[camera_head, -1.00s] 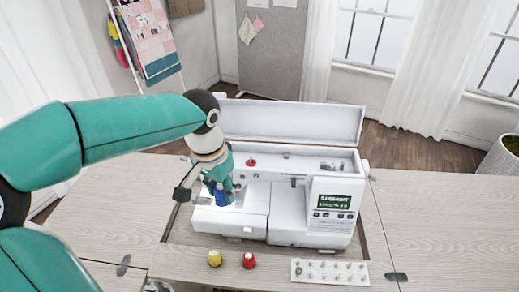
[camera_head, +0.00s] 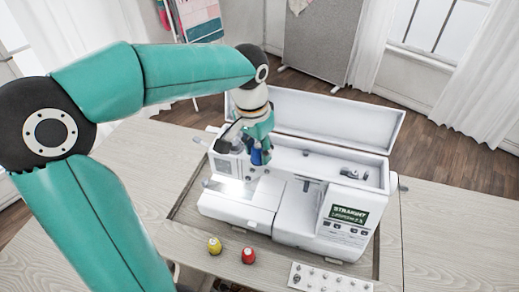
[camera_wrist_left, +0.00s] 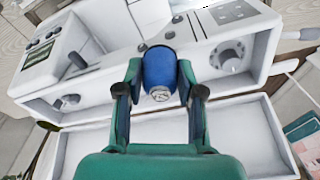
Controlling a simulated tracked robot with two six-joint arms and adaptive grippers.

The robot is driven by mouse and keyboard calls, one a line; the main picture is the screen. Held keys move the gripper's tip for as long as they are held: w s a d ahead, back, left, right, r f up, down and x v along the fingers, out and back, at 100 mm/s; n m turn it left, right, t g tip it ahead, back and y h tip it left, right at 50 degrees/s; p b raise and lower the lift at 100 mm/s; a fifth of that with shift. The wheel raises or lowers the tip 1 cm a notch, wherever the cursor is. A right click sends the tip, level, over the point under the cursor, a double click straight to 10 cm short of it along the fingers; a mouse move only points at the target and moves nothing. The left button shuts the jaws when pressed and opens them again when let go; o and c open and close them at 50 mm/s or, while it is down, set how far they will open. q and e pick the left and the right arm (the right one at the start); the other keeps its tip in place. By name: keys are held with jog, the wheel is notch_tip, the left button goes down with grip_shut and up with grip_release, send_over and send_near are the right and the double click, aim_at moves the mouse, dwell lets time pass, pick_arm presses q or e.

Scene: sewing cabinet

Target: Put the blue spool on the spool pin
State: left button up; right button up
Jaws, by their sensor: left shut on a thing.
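The blue spool (camera_head: 257,157) is held by my left gripper (camera_head: 258,150) above the top of the white sewing machine (camera_head: 240,205), toward its left part. In the left wrist view the blue spool (camera_wrist_left: 160,70) sits between the two fingers, with its end facing the camera. The left gripper (camera_wrist_left: 160,88) is shut on it. The spool pin cannot be made out; the gripper and spool cover that part of the machine top. Whether the spool touches anything beneath is unclear. My right gripper is not in view.
The machine's long lid (camera_head: 335,120) stands open behind it. A yellow spool (camera_head: 214,246) and a red spool (camera_head: 248,256) stand on the table in front. A white board with several small pieces (camera_head: 325,278) lies to their right. The table's right side is clear.

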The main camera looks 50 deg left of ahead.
pick_arm(q)
jog(key=shift+w+a+f+p, duration=0.1)
jog(key=shift+w+a+p, duration=0.3)
jog(key=shift+w, duration=0.5)
jog(key=shift+w+a+f+p, duration=0.1)
jog(key=shift+w+a+p, duration=0.15)
jog(key=shift+w+a, duration=0.45)
jog(key=shift+w+a+p, duration=0.25)
jog(key=shift+w+p, duration=0.05)
jog(key=shift+w, duration=0.75)
jog(key=shift+r, duration=0.1)
jog(key=shift+s+f+b, duration=0.1)
jog(key=shift+f+b, duration=0.45)
jog(key=shift+f, duration=0.25)
jog(key=shift+f+b, duration=0.4)
jog(key=shift+f, duration=0.05)
jog(key=o, duration=0.9)
